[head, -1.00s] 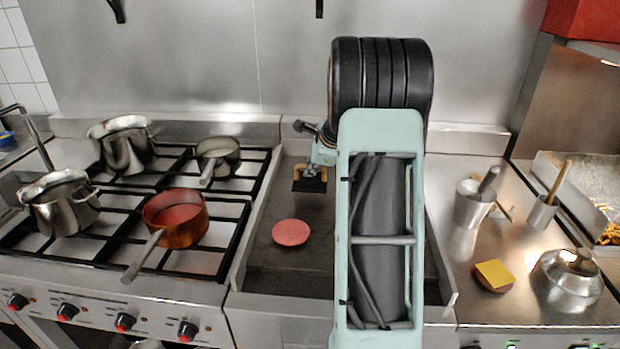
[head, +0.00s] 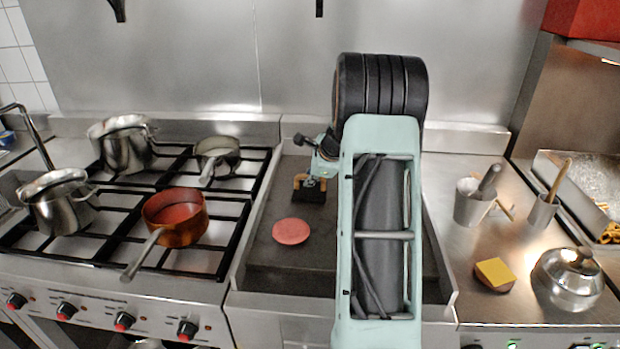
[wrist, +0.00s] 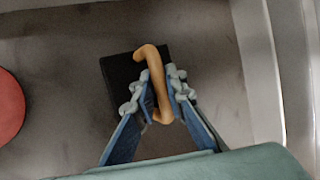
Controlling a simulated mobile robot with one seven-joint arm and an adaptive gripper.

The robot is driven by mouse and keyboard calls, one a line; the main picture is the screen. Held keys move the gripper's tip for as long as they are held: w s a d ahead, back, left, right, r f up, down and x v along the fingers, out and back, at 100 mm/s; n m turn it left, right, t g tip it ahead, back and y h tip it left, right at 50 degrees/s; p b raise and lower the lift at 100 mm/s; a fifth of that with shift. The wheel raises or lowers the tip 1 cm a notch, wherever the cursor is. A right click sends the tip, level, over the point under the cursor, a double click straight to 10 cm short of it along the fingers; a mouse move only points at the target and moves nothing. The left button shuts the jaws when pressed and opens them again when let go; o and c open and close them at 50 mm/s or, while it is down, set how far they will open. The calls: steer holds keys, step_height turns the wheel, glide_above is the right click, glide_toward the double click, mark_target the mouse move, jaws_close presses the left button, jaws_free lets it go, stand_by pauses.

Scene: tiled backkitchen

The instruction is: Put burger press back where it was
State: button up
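The burger press, a dark square plate (head: 308,196) with a tan curved handle (wrist: 147,52), is over the back part of the grey griddle (head: 270,265). My gripper (head: 321,172) is above it. In the wrist view, the blue fingers of my gripper (wrist: 160,97) are closed on either side of the handle and hold it. The plate (wrist: 119,72) is low over the griddle; I cannot tell whether it touches. A pink patty (head: 291,231) lies on the griddle in front and to the left of the press. It also shows at the wrist view's left edge (wrist: 8,106).
A stove with pots and a copper pan (head: 176,220) is left of the griddle. On the right counter are a steel container (head: 470,205), a cheese-topped patty (head: 494,275) and a domed lid (head: 568,275). My arm hides the griddle's right part.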

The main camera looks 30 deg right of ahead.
steer(key=o, duration=0.3)
steer(key=shift+o, duration=0.2)
steer(key=shift+r, duration=0.1)
steer(key=shift+r, duration=0.2)
steer(key=v, duration=1.2)
steer(key=shift+f, duration=0.1)
